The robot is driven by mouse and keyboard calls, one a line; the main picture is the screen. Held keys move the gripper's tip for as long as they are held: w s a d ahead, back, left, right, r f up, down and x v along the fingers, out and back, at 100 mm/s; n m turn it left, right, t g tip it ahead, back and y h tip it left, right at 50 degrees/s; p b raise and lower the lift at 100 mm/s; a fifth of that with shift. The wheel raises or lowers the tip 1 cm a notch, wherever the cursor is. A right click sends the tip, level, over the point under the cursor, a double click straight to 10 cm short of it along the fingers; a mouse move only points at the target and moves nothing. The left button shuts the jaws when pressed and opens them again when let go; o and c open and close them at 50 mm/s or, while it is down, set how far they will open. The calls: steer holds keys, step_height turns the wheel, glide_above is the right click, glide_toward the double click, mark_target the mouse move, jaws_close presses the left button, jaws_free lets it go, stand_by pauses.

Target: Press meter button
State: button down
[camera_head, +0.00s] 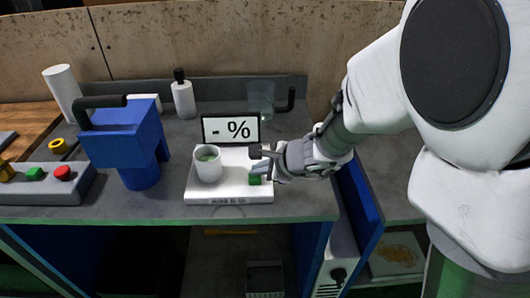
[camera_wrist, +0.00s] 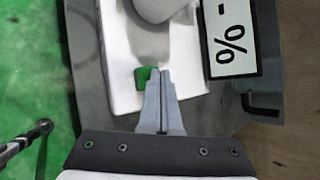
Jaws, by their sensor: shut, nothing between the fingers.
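The meter (camera_head: 232,187) is a white, flat device on the grey bench, with a display (camera_head: 231,129) behind it that reads "- %". A white cup (camera_head: 208,163) stands on its left part. The green meter button (camera_head: 254,180) is on its right part; it also shows in the wrist view (camera_wrist: 142,77). My gripper (camera_head: 258,172) is shut and empty, over the right part of the meter. In the wrist view its fingertips (camera_wrist: 161,74) are right beside the button and partly overlap it. I cannot tell whether they touch it.
A blue machine (camera_head: 125,140) stands left of the meter. A grey control panel (camera_head: 45,182) with green and red buttons is at far left. A white bottle (camera_head: 183,97) and a clear container (camera_head: 261,97) stand behind. Bare bench lies between the blue machine and the meter.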

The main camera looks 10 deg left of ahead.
mark_target(259, 178)
steer(key=shift+f, duration=0.25)
steer(key=shift+r, duration=0.1)
stand_by(0.5)
steer(key=shift+r+p, duration=0.5)
steer(key=shift+r, duration=0.4)
steer(key=shift+r, duration=0.15)
step_height(259, 178, up, 5)
steer(key=p, duration=0.4)
stand_by(0.4)
